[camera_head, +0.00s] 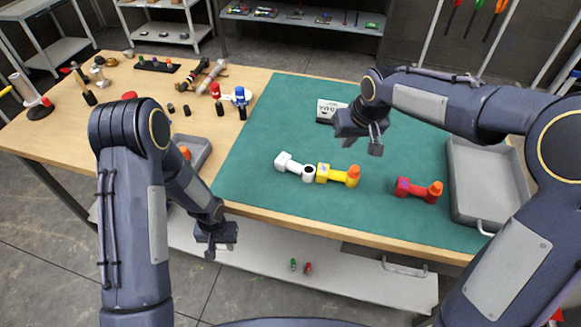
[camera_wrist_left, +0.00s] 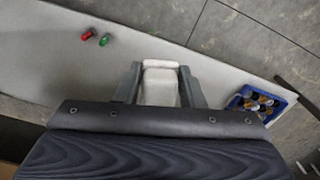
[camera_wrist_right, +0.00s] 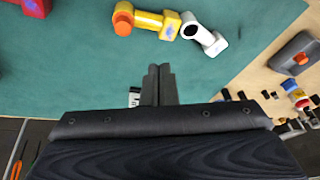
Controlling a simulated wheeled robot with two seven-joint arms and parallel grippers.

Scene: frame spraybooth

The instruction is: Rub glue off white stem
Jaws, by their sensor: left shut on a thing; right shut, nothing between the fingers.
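The white stem (camera_head: 294,167) lies on the green mat, with its dark-centred round end against the yellow stem (camera_head: 346,177). In the right wrist view the white stem (camera_wrist_right: 204,36) is upper right of my right gripper (camera_wrist_right: 159,84); I cannot make out glue on it. My right gripper (camera_head: 375,146) is shut and empty, above the mat behind the stems. My left gripper (camera_head: 213,251) is in front of the table edge, low and away from the stems. In the left wrist view it is shut on a pale whitish block (camera_wrist_left: 160,84), whose kind I cannot tell.
A red stem (camera_head: 420,190) lies right of the yellow one. A grey tray (camera_head: 484,165) is at the right and a labelled white block (camera_head: 330,111) at the back. The green mat (camera_head: 265,140) is clear left of the stems. Tools and small parts crowd the wooden left side.

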